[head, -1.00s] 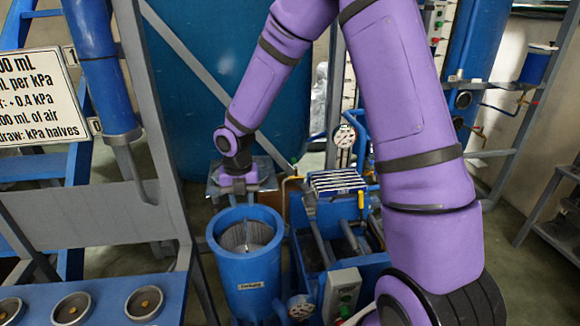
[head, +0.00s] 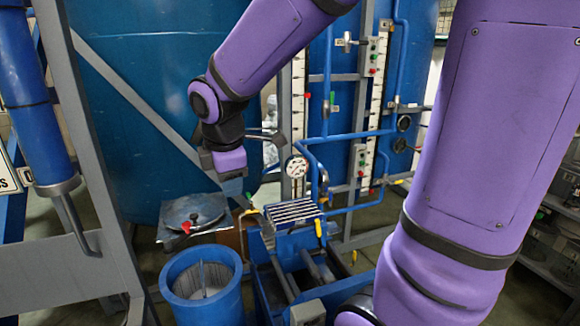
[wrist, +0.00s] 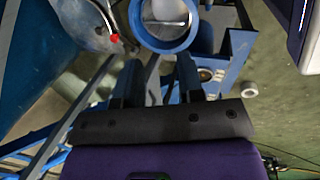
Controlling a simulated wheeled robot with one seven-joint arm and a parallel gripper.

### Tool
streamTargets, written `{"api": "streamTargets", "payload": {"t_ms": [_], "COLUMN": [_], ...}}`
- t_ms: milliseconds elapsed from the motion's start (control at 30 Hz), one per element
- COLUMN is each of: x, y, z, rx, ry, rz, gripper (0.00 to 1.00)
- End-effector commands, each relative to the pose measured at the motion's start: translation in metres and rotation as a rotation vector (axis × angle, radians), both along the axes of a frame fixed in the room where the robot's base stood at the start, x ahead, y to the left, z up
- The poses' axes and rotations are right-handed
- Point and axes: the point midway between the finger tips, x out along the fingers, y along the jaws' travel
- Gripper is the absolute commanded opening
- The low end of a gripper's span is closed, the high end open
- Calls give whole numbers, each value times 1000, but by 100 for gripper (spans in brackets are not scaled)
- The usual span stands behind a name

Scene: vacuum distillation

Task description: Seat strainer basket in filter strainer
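A blue open-topped cylinder (head: 172,284) stands at the lower left of the head view. A grey ribbed or mesh-like lining (head: 215,275) shows inside it, with a pale bottom; I cannot tell whether this is the strainer basket. The cylinder also shows at the top of the wrist view (wrist: 140,35). Behind it is a grey plate (head: 180,212) with a dark fitting and red knob (head: 186,227). My gripper (head: 232,178) is above and to the right of this plate. In the wrist view my gripper (wrist: 155,65) has its fingers apart with nothing held between them.
A blue frame (head: 262,290) with rails and a slotted top (head: 293,212) stands right of the cylinder. A gauge (head: 297,166) and blue pipes are behind it. A large blue tank (head: 150,100) fills the back. A grey upright (head: 85,150) stands at the left.

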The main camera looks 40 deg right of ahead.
Motion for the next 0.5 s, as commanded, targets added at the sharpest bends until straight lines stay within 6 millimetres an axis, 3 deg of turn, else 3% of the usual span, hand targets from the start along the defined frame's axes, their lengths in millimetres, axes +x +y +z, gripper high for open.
{"api": "streamTargets", "payload": {"t_ms": [200, 500], "x": [-45, -107], "y": [-7, -13], "z": [34, 64], "rx": [108, 320], "ry": [-113, -235], "rz": [-340, -792], "gripper": [35, 35]}}
